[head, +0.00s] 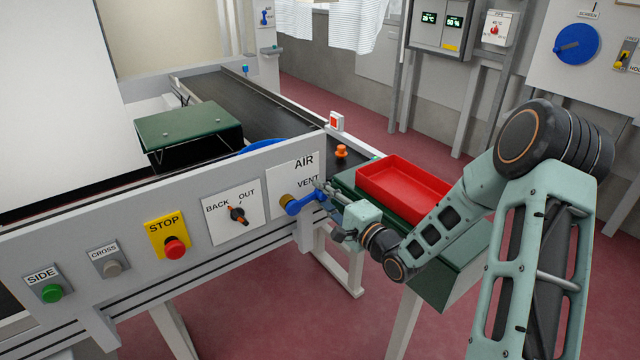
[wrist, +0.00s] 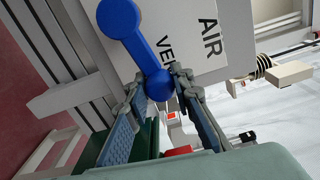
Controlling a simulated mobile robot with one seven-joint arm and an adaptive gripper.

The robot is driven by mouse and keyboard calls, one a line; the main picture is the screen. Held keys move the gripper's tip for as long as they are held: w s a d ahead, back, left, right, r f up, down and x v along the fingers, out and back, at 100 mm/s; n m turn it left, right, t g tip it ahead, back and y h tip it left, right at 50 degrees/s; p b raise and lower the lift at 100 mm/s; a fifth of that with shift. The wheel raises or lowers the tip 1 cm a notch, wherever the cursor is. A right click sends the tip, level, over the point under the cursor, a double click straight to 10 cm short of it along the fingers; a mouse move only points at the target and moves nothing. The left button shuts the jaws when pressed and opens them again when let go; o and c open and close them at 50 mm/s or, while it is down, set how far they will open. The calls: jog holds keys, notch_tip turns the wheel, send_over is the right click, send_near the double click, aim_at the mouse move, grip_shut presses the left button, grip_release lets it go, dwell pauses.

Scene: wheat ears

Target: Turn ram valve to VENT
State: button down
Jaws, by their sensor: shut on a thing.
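The ram valve is a blue lever (head: 303,204) on a brass-coloured hub, mounted on a white plate (head: 280,180) marked AIR and VENT. The lever points right and slightly up, with its end just below the word VENT. My gripper (head: 322,191) is at the lever's free end. In the wrist view, the blue lever (wrist: 141,47) runs from its round hub down to a round knob. The two fingers of my gripper (wrist: 159,80) stand on either side of this knob and are shut on it. The exact finger contact is partly hidden.
A red tray (head: 400,188) on a green surface lies just behind my gripper. Left along the panel are the BACK/OUT knob (head: 238,214), red STOP button (head: 175,249), CROSS button (head: 110,268) and green SIDE button (head: 52,293). A conveyor (head: 240,95) runs behind the panel.

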jog(key=shift+f+m+p, duration=0.4)
jog(key=shift+f+m, duration=0.25)
jog(key=shift+m, duration=0.35)
jog(key=shift+f, duration=0.15)
jog(key=c, duration=1.7)
grip_release()
jog(key=shift+o, duration=0.2)
jog(key=shift+d, duration=0.1)
jog(key=v, duration=1.2)
